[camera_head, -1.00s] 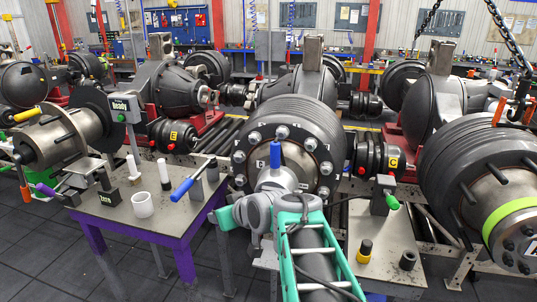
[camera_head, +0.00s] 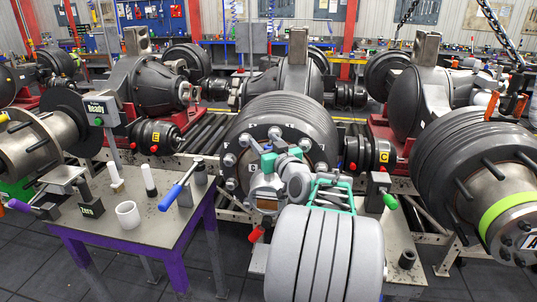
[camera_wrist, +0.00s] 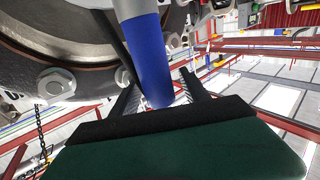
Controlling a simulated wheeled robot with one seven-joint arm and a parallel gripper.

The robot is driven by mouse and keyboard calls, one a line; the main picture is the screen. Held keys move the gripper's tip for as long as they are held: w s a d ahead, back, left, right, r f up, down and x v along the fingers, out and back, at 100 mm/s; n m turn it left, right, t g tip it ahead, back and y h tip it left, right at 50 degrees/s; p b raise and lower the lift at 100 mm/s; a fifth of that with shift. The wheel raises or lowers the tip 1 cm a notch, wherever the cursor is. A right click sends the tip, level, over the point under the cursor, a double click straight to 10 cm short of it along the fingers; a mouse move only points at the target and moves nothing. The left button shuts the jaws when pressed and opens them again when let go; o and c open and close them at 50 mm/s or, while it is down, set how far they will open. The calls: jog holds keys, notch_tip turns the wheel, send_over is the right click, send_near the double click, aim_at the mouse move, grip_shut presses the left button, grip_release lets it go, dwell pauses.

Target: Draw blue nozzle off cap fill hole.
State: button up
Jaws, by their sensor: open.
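The blue nozzle (camera_wrist: 148,60) is a smooth blue cylinder in the wrist view, with a pale grey metal part at its upper end in the picture. My gripper (camera_wrist: 158,82) is open, its two dark fingers on either side of the nozzle's lower end. I cannot tell whether either finger touches it. In the head view a bit of blue nozzle (camera_head: 268,162) shows among the teal parts of my gripper at the front of the middle wheel hub (camera_head: 236,142). The cap and its fill hole are hidden behind my arm.
A purple-legged table (camera_head: 150,225) at left bears a white cup (camera_head: 128,214), a blue-handled tool (camera_head: 170,197) and small posts. A green-tipped fixture (camera_head: 389,201) and dark ring (camera_head: 406,259) are at right. A hub with a green band (camera_head: 507,212) stands far right.

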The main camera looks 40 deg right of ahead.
jog(key=shift+a, duration=0.1)
grip_shut()
dwell(0.5)
